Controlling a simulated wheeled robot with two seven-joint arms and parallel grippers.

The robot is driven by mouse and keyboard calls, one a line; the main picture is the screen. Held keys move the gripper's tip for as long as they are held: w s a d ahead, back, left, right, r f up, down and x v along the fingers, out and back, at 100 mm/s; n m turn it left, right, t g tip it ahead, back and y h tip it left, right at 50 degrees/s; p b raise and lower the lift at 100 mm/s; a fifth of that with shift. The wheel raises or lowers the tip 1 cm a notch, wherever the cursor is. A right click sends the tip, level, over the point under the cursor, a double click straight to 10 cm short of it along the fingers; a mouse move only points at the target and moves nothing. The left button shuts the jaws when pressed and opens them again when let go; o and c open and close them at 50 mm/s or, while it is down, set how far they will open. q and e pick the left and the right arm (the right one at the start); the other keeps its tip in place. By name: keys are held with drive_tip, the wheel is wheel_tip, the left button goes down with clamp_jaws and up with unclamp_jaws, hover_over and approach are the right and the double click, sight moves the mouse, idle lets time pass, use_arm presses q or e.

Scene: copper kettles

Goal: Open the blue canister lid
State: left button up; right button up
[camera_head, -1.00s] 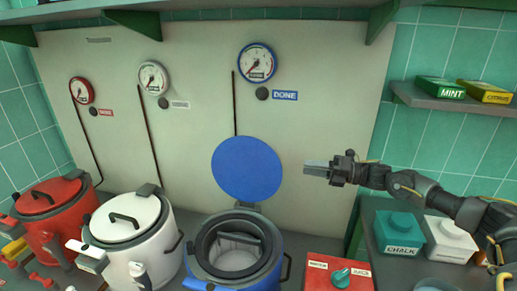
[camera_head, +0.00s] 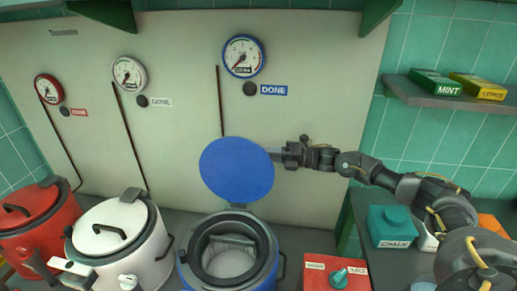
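The blue canister (camera_head: 190,277) stands at the bottom centre of the head view. Its round blue lid (camera_head: 237,170) stands up at the back on its hinge, so the grey inside of the canister shows. My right gripper (camera_head: 276,156) reaches in from the right, with its fingers at the right edge of the raised lid. I cannot tell whether they touch the lid or how far apart they are. My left gripper is not in view.
A white canister (camera_head: 125,255) and a red canister (camera_head: 35,225) stand to the left, both with lids down. A red box with a teal knob (camera_head: 322,272) is to the right. A shelf (camera_head: 440,94) holds MINT and yellow boxes.

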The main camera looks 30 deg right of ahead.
drive_tip(key=shift+r+p+x, duration=0.2)
drive_tip(key=shift+p+x, duration=0.15)
drive_tip(key=shift+x, duration=0.6)
drive_tip(key=shift+w+a+f, duration=0.2)
drive_tip(key=shift+w+a, duration=0.15)
drive_tip(key=shift+a, duration=0.05)
drive_tip(key=shift+s, duration=0.1)
drive_tip(key=c, duration=0.7)
drive_tip(key=shift+s, duration=0.1)
clamp_jaws()
drive_tip(key=shift+a+f, duration=0.1)
